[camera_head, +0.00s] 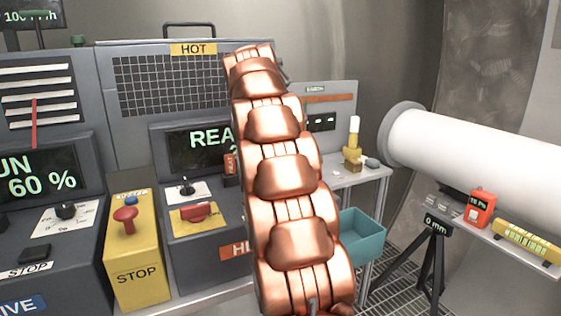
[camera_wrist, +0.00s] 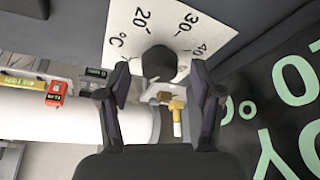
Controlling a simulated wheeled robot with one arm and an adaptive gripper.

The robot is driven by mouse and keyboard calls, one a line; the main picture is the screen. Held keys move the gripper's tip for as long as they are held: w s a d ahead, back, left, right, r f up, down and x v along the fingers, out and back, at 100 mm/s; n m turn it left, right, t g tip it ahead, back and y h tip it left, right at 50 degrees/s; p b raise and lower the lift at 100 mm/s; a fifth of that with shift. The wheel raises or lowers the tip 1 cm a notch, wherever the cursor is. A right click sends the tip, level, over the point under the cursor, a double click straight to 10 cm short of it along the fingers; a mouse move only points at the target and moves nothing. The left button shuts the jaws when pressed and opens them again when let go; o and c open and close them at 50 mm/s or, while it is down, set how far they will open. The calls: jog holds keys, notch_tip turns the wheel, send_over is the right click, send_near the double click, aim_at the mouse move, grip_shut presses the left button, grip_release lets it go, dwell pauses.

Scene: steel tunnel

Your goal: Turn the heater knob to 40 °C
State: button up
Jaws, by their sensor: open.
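The black heater knob (camera_wrist: 158,62) sits on a white dial plate (camera_wrist: 118,30) marked 20, 30 and 40 with °C. My gripper (camera_wrist: 160,68) is open, with one dark finger on each side of the knob. I cannot tell whether either finger touches it, and I see no clear pointer on it. In the head view the heater (camera_head: 160,140) has a HOT label and a display (camera_head: 190,145) partly reading REA. My copper arm hides the heater knob and my gripper there.
A yellow STOP box (camera_head: 137,255) with a red button stands left of the heater. A red switch (camera_head: 194,211) is on the heater front. A teal bin (camera_head: 360,238) stands right of my arm. A white pipe (camera_head: 465,150) and a tripod (camera_head: 435,245) are farther right.

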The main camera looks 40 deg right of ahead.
jog(key=shift+v, duration=2.5)
jog(key=shift+s+a, duration=0.25)
jog(key=shift+a, duration=1.75)
jog(key=shift+s+a, duration=0.3)
jog(key=shift+a, duration=1.7)
jog(key=shift+s+a, duration=0.25)
jog(key=shift+a, duration=1.7)
